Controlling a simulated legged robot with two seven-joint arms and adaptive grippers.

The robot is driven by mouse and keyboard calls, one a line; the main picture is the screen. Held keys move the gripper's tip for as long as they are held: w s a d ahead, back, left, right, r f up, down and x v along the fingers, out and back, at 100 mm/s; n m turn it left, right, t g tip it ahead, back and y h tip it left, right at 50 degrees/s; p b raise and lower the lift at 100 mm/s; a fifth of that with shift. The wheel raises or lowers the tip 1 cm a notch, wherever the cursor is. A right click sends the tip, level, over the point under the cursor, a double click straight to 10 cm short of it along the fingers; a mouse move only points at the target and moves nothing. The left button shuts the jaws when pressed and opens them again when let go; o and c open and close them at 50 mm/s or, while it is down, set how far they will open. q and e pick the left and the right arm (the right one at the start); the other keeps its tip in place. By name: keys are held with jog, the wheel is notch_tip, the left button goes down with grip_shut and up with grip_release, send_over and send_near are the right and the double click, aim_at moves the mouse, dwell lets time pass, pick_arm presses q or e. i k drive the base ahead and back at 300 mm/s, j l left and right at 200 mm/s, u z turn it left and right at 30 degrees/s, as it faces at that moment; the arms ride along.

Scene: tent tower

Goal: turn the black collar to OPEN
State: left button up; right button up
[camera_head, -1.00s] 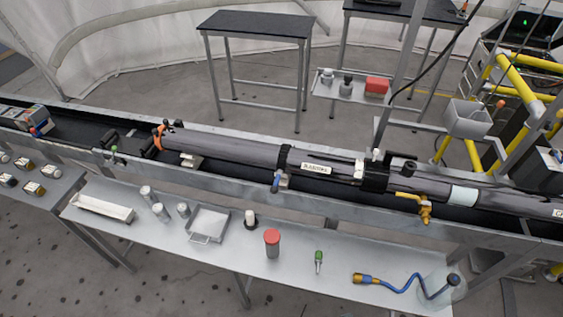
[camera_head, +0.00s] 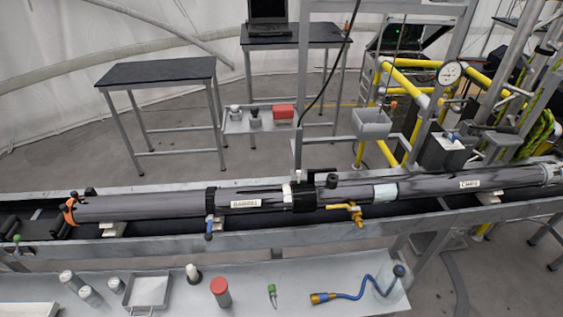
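A long grey tube (camera_head: 140,206) lies along a metal trough across the picture. A wide black collar (camera_head: 305,196) sits around it near the middle, beside a pale ring (camera_head: 287,196). A narrower black band (camera_head: 210,200) with a blue-handled valve (camera_head: 209,231) below it is further left. I cannot read any OPEN mark on the collar, nor tell its turned position. A yellow valve (camera_head: 354,212) is just right of the collar. Neither of my grippers is in view.
The front shelf (camera_head: 250,285) holds a red-capped jar (camera_head: 220,291), a green-handled tool (camera_head: 271,294), a blue hose (camera_head: 350,296) and a metal tray (camera_head: 148,292). A metal post (camera_head: 300,110) rises behind the collar. Yellow framing (camera_head: 405,80) stands at the back right.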

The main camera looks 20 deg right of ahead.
aim_at(304, 194)
jog(key=i+j+z, duration=0.2)
jog(key=z, duration=1)
